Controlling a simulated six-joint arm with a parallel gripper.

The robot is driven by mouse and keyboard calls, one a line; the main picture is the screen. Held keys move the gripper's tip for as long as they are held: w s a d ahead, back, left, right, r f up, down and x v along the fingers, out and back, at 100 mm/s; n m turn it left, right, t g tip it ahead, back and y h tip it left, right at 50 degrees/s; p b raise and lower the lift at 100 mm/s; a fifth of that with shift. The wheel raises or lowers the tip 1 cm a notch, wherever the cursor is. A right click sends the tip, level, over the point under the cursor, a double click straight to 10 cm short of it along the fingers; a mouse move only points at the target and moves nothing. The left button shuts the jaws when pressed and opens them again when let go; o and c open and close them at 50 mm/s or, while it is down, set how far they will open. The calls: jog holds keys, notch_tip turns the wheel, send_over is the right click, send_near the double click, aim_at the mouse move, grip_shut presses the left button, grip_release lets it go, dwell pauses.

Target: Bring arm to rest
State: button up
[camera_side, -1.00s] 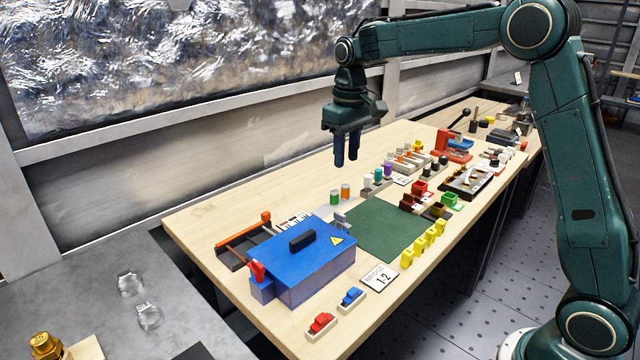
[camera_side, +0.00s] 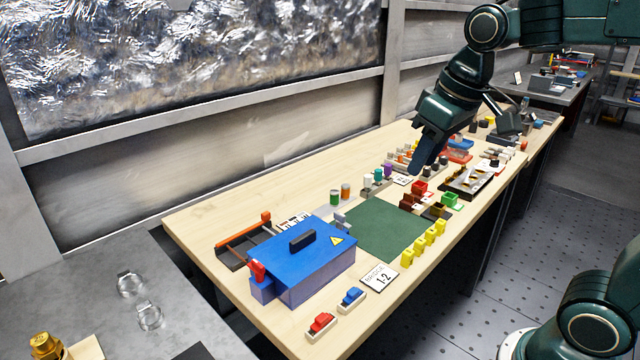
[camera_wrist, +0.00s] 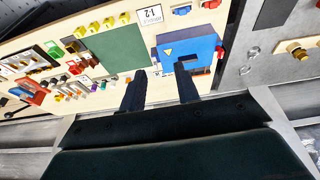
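My gripper (camera_side: 419,163) is tilted, with its fingers pointing down and left, above the far right part of the wooden table in the side view. In the wrist view its two fingers (camera_wrist: 159,72) stand apart with nothing held between them. The gripper is open and empty. A blue box (camera_side: 315,262) with a black handle and a yellow warning mark stands at the near left of the table. It also shows in the wrist view (camera_wrist: 200,50), beyond the fingers. The green mat (camera_side: 375,228) lies beside it.
The wooden table (camera_side: 210,207) carries yellow pieces (camera_side: 424,243), red and blue pieces in front, and a dark tray (camera_side: 468,181). A white card (camera_side: 380,278) reads 1-2. A grey bench (camera_side: 80,285) with clear rings stands left. The air above the table's left is free.

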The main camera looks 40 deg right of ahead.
jog(key=s+a+f+t, duration=0.1)
jog(key=s+f, duration=0.3)
jog(key=s, duration=0.7)
jog(key=shift+f+t, duration=0.15)
jog(key=shift+t, duration=0.35)
